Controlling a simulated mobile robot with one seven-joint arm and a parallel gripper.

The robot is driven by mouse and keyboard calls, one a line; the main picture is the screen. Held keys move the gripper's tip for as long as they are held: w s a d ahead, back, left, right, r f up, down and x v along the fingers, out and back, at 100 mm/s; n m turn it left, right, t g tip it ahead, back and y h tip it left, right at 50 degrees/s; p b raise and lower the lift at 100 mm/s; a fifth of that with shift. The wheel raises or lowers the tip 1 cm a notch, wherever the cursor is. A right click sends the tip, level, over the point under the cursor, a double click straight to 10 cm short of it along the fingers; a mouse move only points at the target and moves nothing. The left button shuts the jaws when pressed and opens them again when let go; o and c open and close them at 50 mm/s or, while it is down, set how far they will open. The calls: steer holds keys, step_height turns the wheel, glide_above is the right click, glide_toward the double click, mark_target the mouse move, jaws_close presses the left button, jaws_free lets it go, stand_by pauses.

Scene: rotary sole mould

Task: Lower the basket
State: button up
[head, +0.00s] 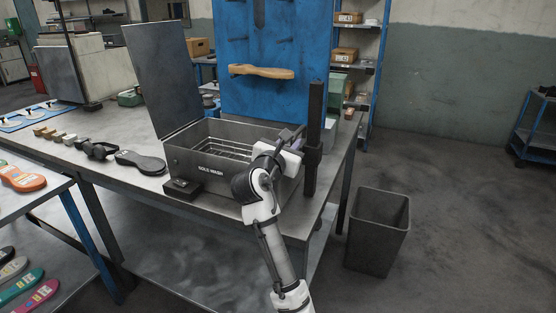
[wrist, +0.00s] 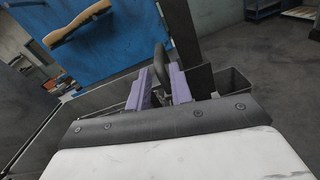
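The grey wash tank marked "SOLE WASH" (head: 212,170) stands on the bench with its lid (head: 160,75) raised. The wire basket (head: 228,148) shows inside the tank, below the rim; its right end is hidden by my arm. A dark upright post (head: 313,150) with a sliding block stands at the tank's right side. My gripper (head: 293,144) is over the tank's right end, close to the post. In the wrist view, its purple fingers (wrist: 161,88) stand apart on either side of a dark curved handle (wrist: 161,62). I cannot tell whether they touch it.
A black sole (head: 140,162) and several small blocks lie on the bench left of the tank. A blue board (head: 270,100) with a wooden piece (head: 262,72) rises behind. A grey bin (head: 378,232) stands on the floor at the right, with open floor beyond.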

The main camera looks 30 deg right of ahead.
steer(key=b+v, duration=0.1)
steer(key=v, duration=0.8)
steer(key=shift+a, duration=0.15)
